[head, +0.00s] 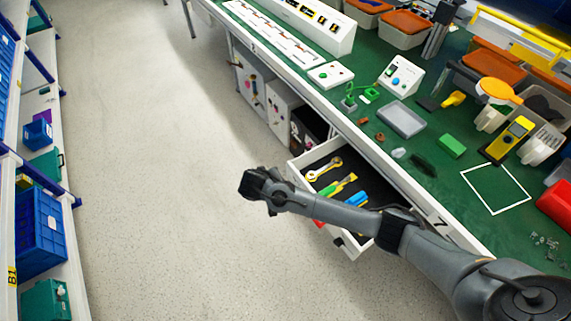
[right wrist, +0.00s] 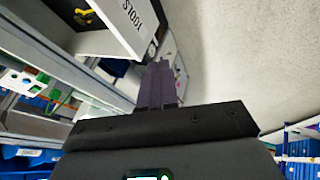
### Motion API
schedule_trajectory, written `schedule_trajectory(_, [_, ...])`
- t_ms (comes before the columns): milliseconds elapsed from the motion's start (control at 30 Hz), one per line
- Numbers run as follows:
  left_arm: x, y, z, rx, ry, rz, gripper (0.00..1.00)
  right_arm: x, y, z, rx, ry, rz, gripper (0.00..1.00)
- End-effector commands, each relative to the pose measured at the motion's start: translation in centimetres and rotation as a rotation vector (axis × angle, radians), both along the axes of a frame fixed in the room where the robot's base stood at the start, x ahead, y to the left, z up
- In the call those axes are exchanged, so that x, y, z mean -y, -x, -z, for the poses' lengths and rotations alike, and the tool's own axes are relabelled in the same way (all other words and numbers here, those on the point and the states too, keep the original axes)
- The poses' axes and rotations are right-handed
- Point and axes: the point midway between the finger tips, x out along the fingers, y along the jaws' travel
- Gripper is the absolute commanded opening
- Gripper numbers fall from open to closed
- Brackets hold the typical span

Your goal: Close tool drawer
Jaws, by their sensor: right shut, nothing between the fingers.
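The tool drawer (head: 352,246) is pulled out from under the green-topped workbench, with its white front facing the aisle. Inside lie a yellow wrench (head: 323,168), a yellow-handled tool (head: 338,184) and a blue-handled tool (head: 356,200) on a dark lining. My right arm crosses over the drawer and hides part of it. My right gripper (head: 250,186) is shut and empty over the aisle, beyond the drawer front. In the right wrist view its fingers (right wrist: 158,84) are together, and a white labelled panel (right wrist: 128,20) shows above them. My left gripper is not in view.
The green bench top (head: 345,110) holds a grey tray (head: 400,119), a green block (head: 451,146) and a yellow meter (head: 508,140). A blue crate (head: 40,228) sits on the shelving at left. The aisle floor (head: 160,150) is clear.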

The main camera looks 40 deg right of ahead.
Motion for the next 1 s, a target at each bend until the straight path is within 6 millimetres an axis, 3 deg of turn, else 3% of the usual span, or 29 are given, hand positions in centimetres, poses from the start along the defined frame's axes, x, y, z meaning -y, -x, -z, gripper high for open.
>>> schedule_trajectory(67, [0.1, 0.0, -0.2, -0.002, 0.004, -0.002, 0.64, 0.1, -0.6, -0.8, 0.012, 0.000, -0.001, 0.00])
schedule_trajectory(167, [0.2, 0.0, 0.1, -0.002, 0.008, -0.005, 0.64, 0.4, -1.1, -0.5, 0.017, -0.001, -0.001, 0.00])
schedule_trajectory(700, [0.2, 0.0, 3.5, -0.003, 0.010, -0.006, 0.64, 4.8, -4.2, 7.0, 0.017, -0.002, 0.001, 0.00])
schedule_trajectory(1000, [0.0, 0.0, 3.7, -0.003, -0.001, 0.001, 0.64, 8.2, -4.0, 6.7, 0.017, -0.001, -0.001, 0.00])
